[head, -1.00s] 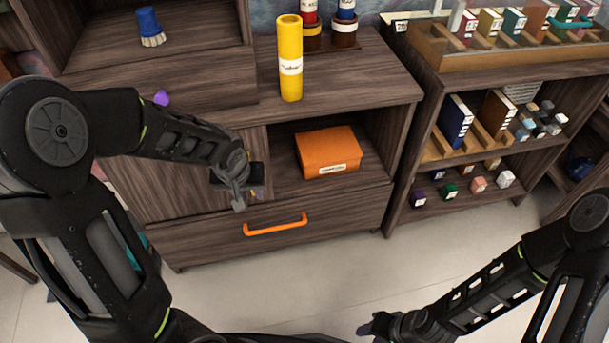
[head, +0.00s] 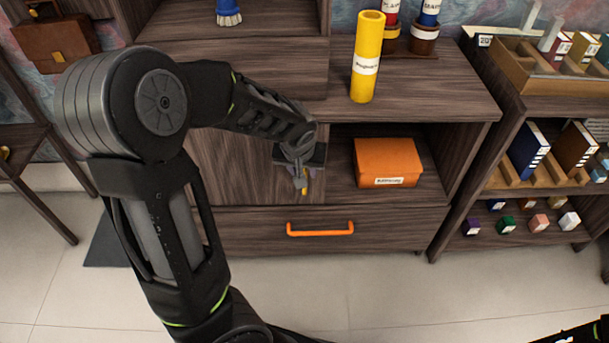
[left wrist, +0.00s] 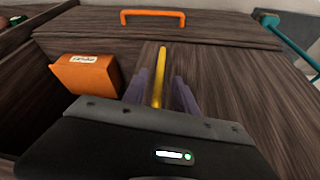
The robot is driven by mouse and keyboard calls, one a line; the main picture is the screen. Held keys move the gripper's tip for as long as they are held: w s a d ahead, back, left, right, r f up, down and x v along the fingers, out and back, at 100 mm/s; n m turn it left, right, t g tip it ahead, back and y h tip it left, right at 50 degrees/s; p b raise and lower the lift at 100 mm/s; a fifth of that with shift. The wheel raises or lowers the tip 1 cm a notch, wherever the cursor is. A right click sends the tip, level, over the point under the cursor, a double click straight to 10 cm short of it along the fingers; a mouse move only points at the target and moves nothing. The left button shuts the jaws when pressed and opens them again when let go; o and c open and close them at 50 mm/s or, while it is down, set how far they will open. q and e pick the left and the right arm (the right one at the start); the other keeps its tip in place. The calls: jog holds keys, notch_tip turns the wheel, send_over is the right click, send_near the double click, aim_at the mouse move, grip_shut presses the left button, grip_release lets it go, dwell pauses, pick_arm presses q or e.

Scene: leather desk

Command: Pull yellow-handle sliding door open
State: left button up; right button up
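The sliding door (head: 235,175) is a dark wood panel at the left of the cabinet's lower compartment; the right part of that compartment stands open. Its yellow handle (head: 304,193) is a thin upright bar near the panel's right edge, mostly hidden by my left gripper (head: 301,180) in the head view. In the left wrist view the yellow handle (left wrist: 159,78) lies between the two fingers of my left gripper (left wrist: 160,95), with a gap visible on each side. The fingers are open around it. My right gripper is out of view.
An orange box (head: 388,163) sits in the open compartment. Below is a drawer with an orange handle (head: 320,230). A yellow cylinder (head: 367,58) stands on the cabinet top. A shelf unit with books and blocks (head: 508,224) stands at right. The floor in front is clear.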

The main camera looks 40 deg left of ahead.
aim_at(304, 193)
pick_arm(q)
jog(key=shift+b+x, duration=0.35)
jog(key=shift+x, duration=1.6)
grip_shut()
